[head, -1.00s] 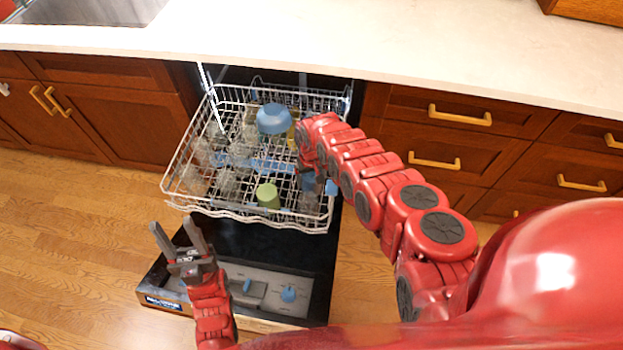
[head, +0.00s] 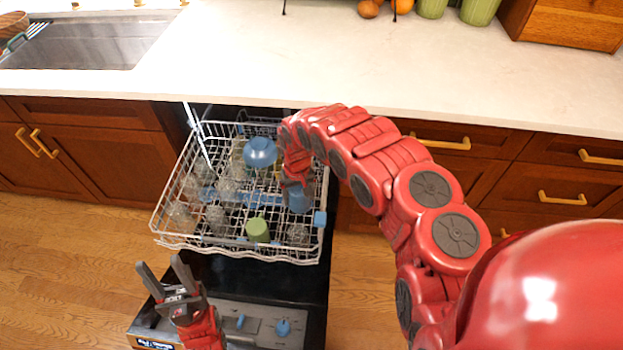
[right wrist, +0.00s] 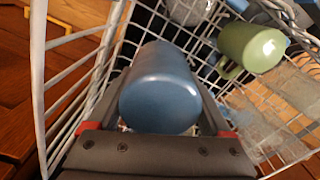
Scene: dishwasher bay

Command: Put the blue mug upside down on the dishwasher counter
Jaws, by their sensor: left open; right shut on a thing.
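The blue mug (head: 298,199) is at the right side of the dishwasher's upper rack. In the right wrist view the blue mug (right wrist: 160,88) lies between the fingers with its smooth closed end toward the camera; its handle is not visible. My right gripper (head: 297,184) is shut on it, reaching down from above. I cannot tell whether the mug touches the rack. The pale dishwasher counter (head: 300,78) runs above and behind the rack.
The pulled-out rack (head: 280,255) holds a blue bowl (head: 260,151), a green mug (head: 257,230) and several clear glasses (head: 216,217). A sink (head: 90,45) is at the counter's left. Fruit and green canisters (head: 480,10) stand at the back right. The middle counter is clear.

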